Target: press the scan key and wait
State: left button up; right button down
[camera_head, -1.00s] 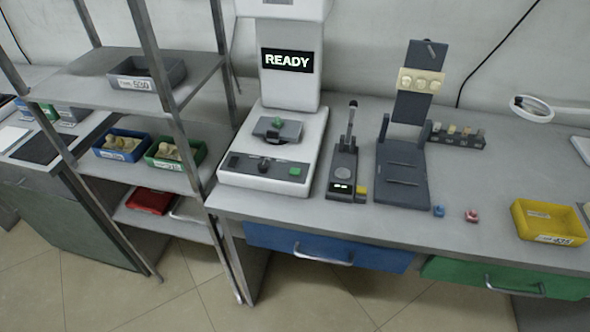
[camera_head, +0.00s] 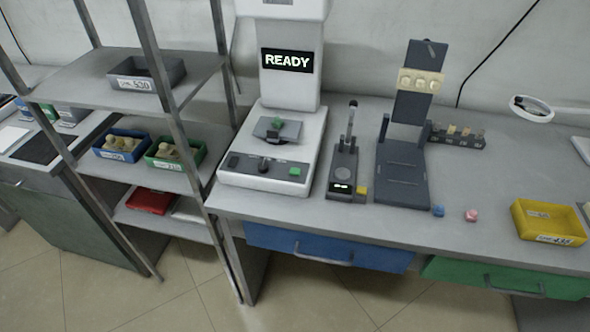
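A white scanner machine (camera_head: 262,157) stands on the bench at the centre, and its black screen (camera_head: 287,61) reads "READY". On its front panel are a green key (camera_head: 295,171), a dark knob (camera_head: 263,165) and a dark key (camera_head: 233,161); I cannot read any label on them. Neither of my grippers shows in the view.
Right of the machine stand a small device with a lever (camera_head: 343,165) and a dark upright fixture (camera_head: 403,176). A blue piece (camera_head: 438,210), a pink piece (camera_head: 471,215) and a yellow bin (camera_head: 548,221) are on the bench. A metal rack (camera_head: 187,99) with bins stands left.

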aim_at(293, 171)
jog(key=j+z, duration=0.15)
jog(key=j, duration=1.7)
